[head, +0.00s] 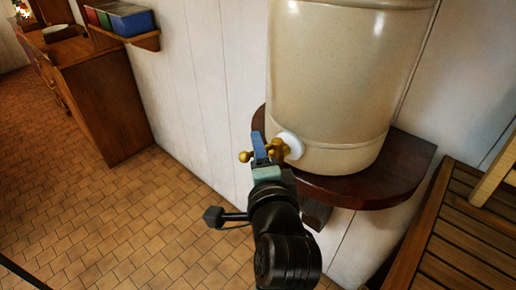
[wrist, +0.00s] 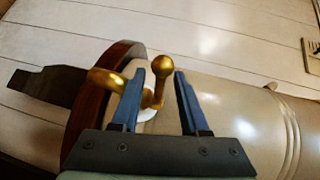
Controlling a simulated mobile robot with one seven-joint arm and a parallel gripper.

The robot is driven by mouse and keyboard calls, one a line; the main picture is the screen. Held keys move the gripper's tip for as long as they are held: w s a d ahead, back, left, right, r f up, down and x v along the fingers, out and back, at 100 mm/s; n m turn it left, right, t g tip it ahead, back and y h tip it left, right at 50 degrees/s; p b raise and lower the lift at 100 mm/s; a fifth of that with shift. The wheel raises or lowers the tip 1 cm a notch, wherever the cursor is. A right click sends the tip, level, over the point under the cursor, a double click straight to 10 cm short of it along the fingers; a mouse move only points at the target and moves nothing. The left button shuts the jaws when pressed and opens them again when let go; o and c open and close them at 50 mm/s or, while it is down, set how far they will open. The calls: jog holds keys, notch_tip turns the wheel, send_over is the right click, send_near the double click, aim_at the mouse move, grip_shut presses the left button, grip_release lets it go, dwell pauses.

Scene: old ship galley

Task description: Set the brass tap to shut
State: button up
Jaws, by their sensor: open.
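The brass tap (head: 279,149) sticks out from a white collar low on a cream stoneware crock (head: 345,75). In the wrist view the tap (wrist: 158,92) shows a curved spout (wrist: 104,78) to the left and a lever with a ball end (wrist: 163,66). My gripper (head: 259,140) is at the tap in the head view, partly covering it. In the wrist view my gripper (wrist: 168,80) is open, its two blue fingers apart with the ball-ended lever between them. The spout lies outside the left finger. I cannot tell whether either finger touches the lever.
The crock stands on a dark wooden wall shelf (head: 390,180). A slatted wooden bench (head: 465,240) is close on the right. A wooden cabinet (head: 105,100) and a small shelf with coloured boxes (head: 130,20) are at the back left. The tiled floor (head: 130,220) is clear.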

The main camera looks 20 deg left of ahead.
jog(key=shift+w+a, duration=0.1)
jog(key=shift+w, duration=0.1)
grip_shut()
dwell(1.4)
